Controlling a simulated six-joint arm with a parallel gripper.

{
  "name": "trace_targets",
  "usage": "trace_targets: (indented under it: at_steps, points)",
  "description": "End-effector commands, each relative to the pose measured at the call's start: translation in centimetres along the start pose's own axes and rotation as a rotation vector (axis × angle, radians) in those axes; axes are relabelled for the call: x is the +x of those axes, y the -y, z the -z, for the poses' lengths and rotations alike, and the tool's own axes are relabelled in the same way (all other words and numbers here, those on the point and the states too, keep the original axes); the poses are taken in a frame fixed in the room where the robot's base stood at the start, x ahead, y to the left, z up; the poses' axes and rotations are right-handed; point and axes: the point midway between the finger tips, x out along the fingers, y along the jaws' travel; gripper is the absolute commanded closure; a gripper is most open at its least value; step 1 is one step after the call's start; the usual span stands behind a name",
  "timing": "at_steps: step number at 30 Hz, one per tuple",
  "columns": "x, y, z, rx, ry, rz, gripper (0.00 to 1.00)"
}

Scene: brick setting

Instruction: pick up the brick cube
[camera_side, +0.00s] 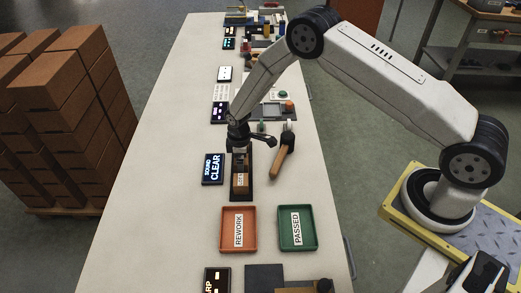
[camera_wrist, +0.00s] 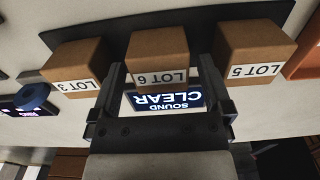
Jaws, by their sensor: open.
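Three brown brick cubes stand in a row on a dark tray (camera_side: 242,197) in the side view. In the wrist view they read LOT 3 (camera_wrist: 75,68), LOT 6 (camera_wrist: 158,50) and LOT 5 (camera_wrist: 250,48), with the labels upside down, on the dark tray (camera_wrist: 200,15). My gripper (camera_wrist: 162,68) is open and empty, its fingertips to either side of the LOT 6 cube's label face. I cannot tell how deep they reach. In the side view my gripper (camera_side: 240,163) is over the tray and hides part of the cubes.
A lit SOUND CLEAR sign (camera_side: 213,169) stands left of the tray. A wooden-handled hammer (camera_side: 283,155) lies close on the right. An orange REWORK tray (camera_side: 238,246) and a green PASSED tray (camera_side: 297,244) sit in front. The bench's left side is clear.

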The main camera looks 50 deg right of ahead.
Motion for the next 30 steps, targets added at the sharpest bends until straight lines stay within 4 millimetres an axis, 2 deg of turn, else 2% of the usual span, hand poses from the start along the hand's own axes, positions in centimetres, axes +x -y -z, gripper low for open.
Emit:
trace_targets:
  at_steps: [4,19,20,28,29,30]
  points:
    - [0.76,0.01,-0.02,0.000,0.001,0.000,0.00]
    - [0.80,0.01,-0.01,0.000,0.000,0.000,0.00]
    - [0.80,0.01,0.00,0.000,0.000,0.000,0.03]
    - [0.79,0.01,-0.01,0.000,0.000,0.000,0.89]
    - [0.77,-0.01,0.01,0.000,0.000,-0.001,0.93]
    - [0.77,-0.01,0.01,0.000,0.000,-0.001,0.93]
